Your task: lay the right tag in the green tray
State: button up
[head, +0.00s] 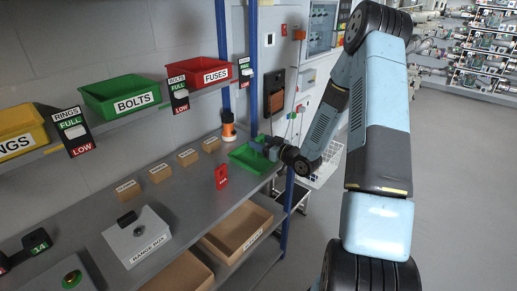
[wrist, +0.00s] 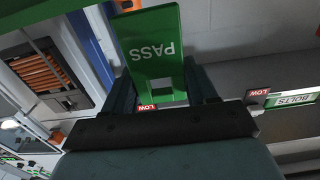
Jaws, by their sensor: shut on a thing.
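A green tag (wrist: 150,50) marked PASS is between the fingers of my gripper in the wrist view; its lettering shows upside down. In the head view my gripper (head: 262,147) is shut on it at the far end of the bench, over or just behind the green tray (head: 243,160). I cannot tell whether the tag touches the tray. A red tag (head: 221,177) stands upright on the bench, in front of the tray and to its left. The gripper and wrist hide part of the tray.
An orange-and-black item (head: 229,128) stands behind the tray. Several small labelled boxes (head: 160,172) line the bench's back, below the bins of the shelf. A grey range box (head: 137,236) is nearer. Bare bench (head: 185,205) lies between.

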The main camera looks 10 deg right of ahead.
aim_at(261, 155)
notch_tip(261, 155, down, 3)
jog(key=shift+a+f, duration=0.1)
jog(key=shift+a, duration=0.05)
jog(key=shift+w, duration=0.1)
jog(key=o, duration=1)
